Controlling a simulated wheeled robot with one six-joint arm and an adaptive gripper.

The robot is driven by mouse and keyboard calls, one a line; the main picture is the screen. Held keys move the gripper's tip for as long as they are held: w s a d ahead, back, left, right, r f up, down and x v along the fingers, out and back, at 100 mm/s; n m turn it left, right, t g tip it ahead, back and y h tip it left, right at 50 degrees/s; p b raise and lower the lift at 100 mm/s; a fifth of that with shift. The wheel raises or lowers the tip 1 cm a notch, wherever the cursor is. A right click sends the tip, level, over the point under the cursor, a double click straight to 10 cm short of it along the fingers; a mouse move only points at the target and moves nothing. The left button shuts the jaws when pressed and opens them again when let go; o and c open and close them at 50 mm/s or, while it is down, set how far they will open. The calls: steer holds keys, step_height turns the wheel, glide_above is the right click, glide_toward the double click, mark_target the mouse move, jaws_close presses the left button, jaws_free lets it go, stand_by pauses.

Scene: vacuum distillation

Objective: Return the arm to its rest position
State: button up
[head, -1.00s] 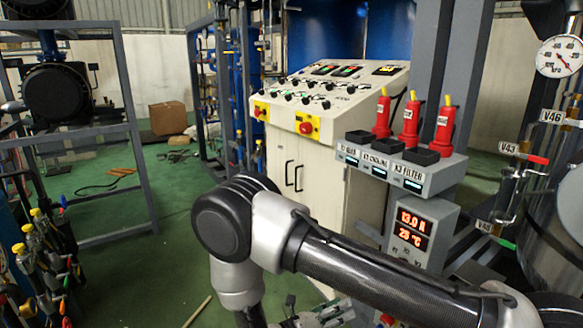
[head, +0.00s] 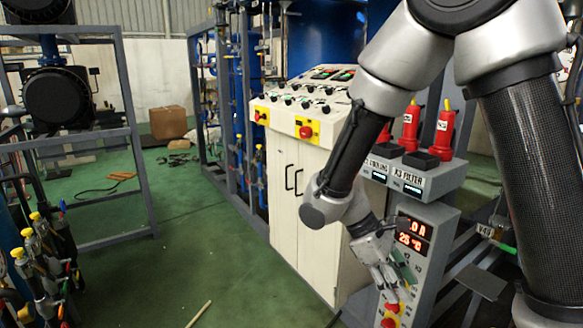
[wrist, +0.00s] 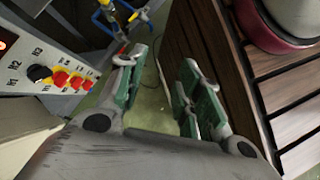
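My arm is raised in the head view, with its elbow high at the top right and the forearm slanting down to the left. My gripper (head: 396,280) hangs low in front of the grey control post (head: 438,215), close to the post's red buttons in that view. In the wrist view my gripper (wrist: 160,75) shows two green-padded fingers with a clear gap between them. It is open and holds nothing. Whether it touches the post cannot be told. The arm hides part of the control console and its upper post.
A cream control console (head: 300,185) stands left of the post. Red bottle-like units (head: 443,130) stand on the post's shelf. The wrist view shows a panel with a black knob (wrist: 39,74) and red buttons (wrist: 61,78). Green floor (head: 225,245) is open at the left.

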steer(key=s+d+r+m+t+y, duration=0.3)
steer(key=d+r+m+t, duration=0.1)
steer(key=d+r, duration=0.3)
steer(key=s+d+r+m+t+y, duration=0.3)
steer(key=d+r+m, duration=0.4)
steer(key=r, duration=0.5)
steer(key=shift+s+t+y, duration=0.4)
steer(key=shift+s+t, duration=0.1)
steer(key=shift+s, duration=0.05)
